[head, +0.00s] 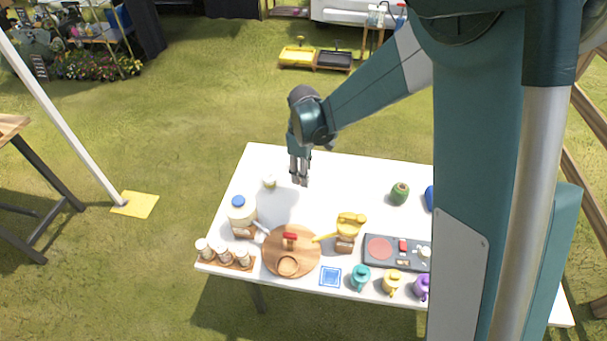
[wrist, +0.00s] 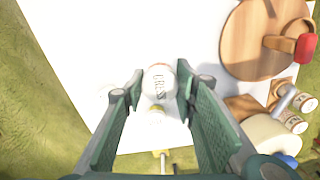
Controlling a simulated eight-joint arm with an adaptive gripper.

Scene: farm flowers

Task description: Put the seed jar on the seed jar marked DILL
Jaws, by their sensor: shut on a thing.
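My gripper (head: 300,182) is above the left part of the white table. In the wrist view a pale round-topped seed jar (wrist: 160,80) sits between its fingers, with dark letters that look like CRESS. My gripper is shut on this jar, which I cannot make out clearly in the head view. A second pale jar (head: 269,182) stands on the table just left of my gripper. It also shows in the wrist view (wrist: 155,115), below the held jar and partly covered; its label is unreadable. No DILL marking is legible.
A wooden rack (head: 229,261) with several small labelled jars stands at the near left corner. A green vase (head: 399,193) stands right. The table around my gripper is mostly clear.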

